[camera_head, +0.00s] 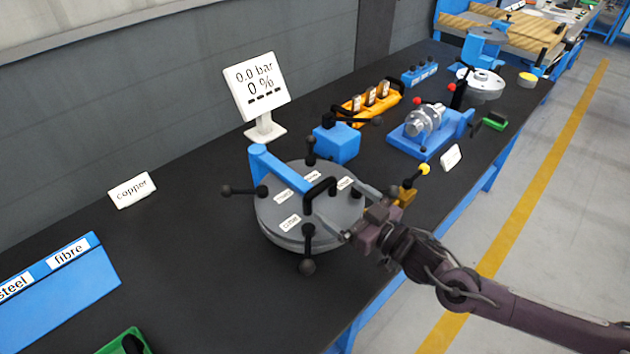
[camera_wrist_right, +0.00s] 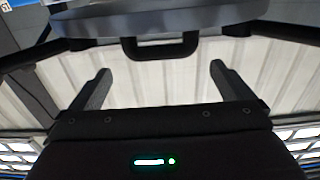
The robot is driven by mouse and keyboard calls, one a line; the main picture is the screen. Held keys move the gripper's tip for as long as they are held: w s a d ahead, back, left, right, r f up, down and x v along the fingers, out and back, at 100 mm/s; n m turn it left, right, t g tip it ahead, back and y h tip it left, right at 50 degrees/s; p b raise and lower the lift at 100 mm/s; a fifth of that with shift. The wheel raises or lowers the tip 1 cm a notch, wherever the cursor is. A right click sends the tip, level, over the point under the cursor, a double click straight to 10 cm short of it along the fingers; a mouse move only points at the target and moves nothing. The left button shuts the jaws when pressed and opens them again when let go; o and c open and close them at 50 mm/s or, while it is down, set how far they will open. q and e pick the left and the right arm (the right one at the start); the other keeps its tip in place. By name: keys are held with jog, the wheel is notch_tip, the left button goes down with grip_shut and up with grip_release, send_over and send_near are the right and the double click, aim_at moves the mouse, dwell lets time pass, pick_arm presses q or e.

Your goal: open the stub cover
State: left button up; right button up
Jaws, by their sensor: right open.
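The stub cover (camera_head: 325,215) is a round grey lid with small white labels, lying flat and closed-looking on a grey round body. A black arched handle (camera_head: 306,196) stands on it, and a blue arm (camera_head: 275,168) reaches over its far left part. Several black ball-ended levers (camera_head: 308,240) sit around the rim. My right gripper (camera_head: 355,213) is open at the cover's right side, near the handle. In the right wrist view the handle (camera_wrist_right: 160,50) lies beyond the gap between the open fingers (camera_wrist_right: 160,72), with nothing between them. My left gripper is not in view.
A white display (camera_head: 257,88) reading 0.0 bar and 0 % stands behind the cover. A blue block (camera_head: 337,143) and an orange valve part with a yellow knob (camera_head: 424,169) are close by. Blue fixtures line the bench further back.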

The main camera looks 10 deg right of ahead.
aim_at(324, 191)
jog(key=p+x, duration=0.1)
jog(key=x, duration=0.6)
jog(key=shift+a, duration=0.1)
jog(key=c, duration=1.1)
jog(key=shift+w+a+f, duration=0.1)
